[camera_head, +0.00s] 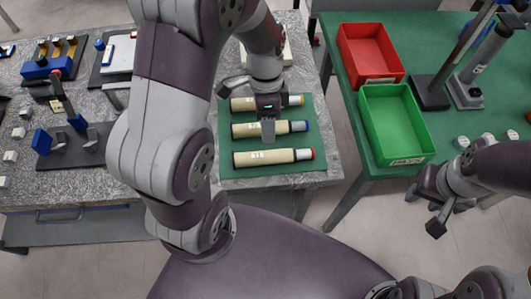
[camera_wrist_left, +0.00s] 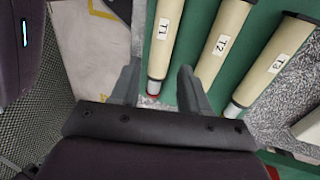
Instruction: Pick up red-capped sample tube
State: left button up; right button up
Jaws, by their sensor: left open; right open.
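The red-capped sample tube (camera_head: 270,157) is a pale tube lying flat, nearest of three on a green mat, with its red cap at the right end. In the left wrist view, red shows at the lower end of the tube labelled T1 (camera_wrist_left: 165,35). My left gripper (camera_head: 268,125) is over the tubes and hides part of the middle one. In the left wrist view its fingers (camera_wrist_left: 158,80) are apart with the T1 tube's end between them; I cannot tell the height gap. My right gripper (camera_head: 424,208) is open and empty at the right.
A blue-capped tube (camera_head: 243,131) and an orange-capped tube (camera_head: 243,104) lie parallel beyond the red-capped one. A red bin (camera_head: 372,29) and a green bin (camera_head: 418,152) stand on the right table. Racks and small tools (camera_head: 72,141) crowd the left table.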

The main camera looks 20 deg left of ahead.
aim_at(266, 153)
pick_arm(q)
jog(key=f, duration=0.2)
jog(key=d+f, duration=0.1)
jog(key=f, duration=0.1)
jog(key=shift+w+f, duration=0.1)
jog(key=shift+f, duration=0.25)
jog(key=s+f, duration=0.1)
jog(key=f, duration=0.1)
jog(key=s+f, duration=0.1)
jog(key=f, duration=0.1)
jog(key=shift+s+a, duration=0.2)
jog(key=shift+w+d+f, duration=0.1)
jog(key=shift+w+f, duration=0.05)
jog(key=shift+f, duration=0.25)
grip_shut()
